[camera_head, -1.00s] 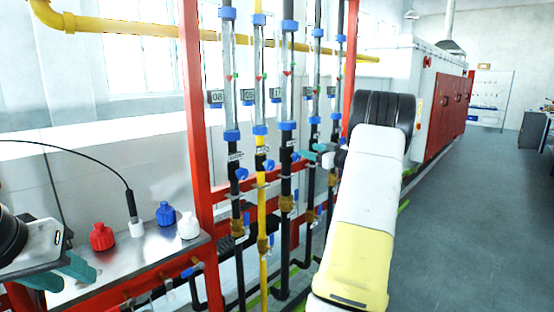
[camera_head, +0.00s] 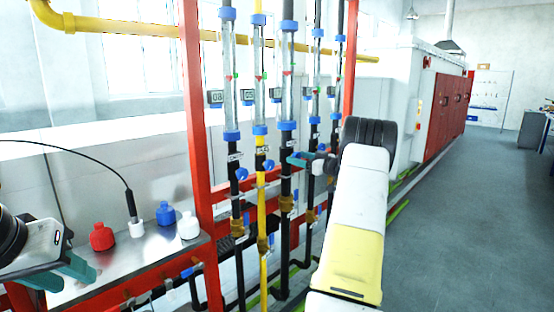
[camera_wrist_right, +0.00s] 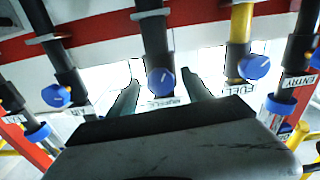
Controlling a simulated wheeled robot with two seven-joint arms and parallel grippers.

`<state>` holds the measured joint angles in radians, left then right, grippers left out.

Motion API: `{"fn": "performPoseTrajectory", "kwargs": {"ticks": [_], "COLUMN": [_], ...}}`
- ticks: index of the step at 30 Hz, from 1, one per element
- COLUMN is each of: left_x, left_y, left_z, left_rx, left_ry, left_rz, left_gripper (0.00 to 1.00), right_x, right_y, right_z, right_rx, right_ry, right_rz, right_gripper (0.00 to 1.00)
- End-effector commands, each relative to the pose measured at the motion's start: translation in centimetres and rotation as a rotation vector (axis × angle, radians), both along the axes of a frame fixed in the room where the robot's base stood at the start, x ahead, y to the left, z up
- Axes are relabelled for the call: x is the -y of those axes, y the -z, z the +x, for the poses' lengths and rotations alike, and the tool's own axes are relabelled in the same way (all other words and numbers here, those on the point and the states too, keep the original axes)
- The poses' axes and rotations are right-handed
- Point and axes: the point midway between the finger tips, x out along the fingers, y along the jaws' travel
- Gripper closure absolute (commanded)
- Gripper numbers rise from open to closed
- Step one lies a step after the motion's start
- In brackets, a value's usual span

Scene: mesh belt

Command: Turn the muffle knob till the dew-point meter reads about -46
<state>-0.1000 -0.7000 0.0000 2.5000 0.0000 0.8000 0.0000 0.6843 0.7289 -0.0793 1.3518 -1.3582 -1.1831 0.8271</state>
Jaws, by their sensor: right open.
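In the right wrist view a round blue knob (camera_wrist_right: 160,81) sits on the middle black pipe, with a small label below it too blurred to read surely. My right gripper (camera_wrist_right: 162,88) is open, with one teal finger on each side of this knob; contact cannot be made out. In the head view my right gripper (camera_head: 297,159) is at the third pipe (camera_head: 286,186) and largely covers the knob there. My left gripper (camera_head: 62,276) is open and empty at lower left. I cannot pick out the dew-point meter, and no reading is legible as one.
Neighbouring knobs sit close by: one on the yellow pipe (camera_wrist_right: 256,67) and one on a black pipe (camera_wrist_right: 56,95). Red frame posts (camera_head: 196,120) bound the pipes. Open floor (camera_head: 460,220) lies right.

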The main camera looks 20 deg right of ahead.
Motion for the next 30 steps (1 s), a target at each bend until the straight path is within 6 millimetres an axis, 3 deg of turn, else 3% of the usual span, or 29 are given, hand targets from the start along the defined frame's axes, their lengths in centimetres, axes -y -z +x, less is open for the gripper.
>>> {"fn": "performPoseTrajectory", "kwargs": {"ticks": [4, 12, 22, 30], "left_x": [0.0, 0.0, 0.0, 0.0], "left_y": [0.0, 0.0, 0.0, 0.0], "left_z": [0.0, 0.0, 0.0, 0.0], "left_rx": [0.0, 0.0, 0.0, 0.0], "left_ry": [0.0, 0.0, 0.0, 0.0], "left_rz": [0.0, 0.0, 0.0, 0.0], "left_gripper": [0.64, 0.64, 0.64, 0.64], "right_x": [0.01, 0.03, 0.02, -0.02], "right_y": [0.0, 0.0, 0.0, -0.03], "right_z": [-0.02, -0.04, -0.03, -0.01], "right_rx": [0.0, 0.0, 0.017, 0.081], "right_ry": [0.0, 0.0, 0.0, -0.002], "right_rz": [0.0, 0.0, -0.041, -0.194], "right_gripper": [0.45, 0.98, 1.0, 1.0]}}
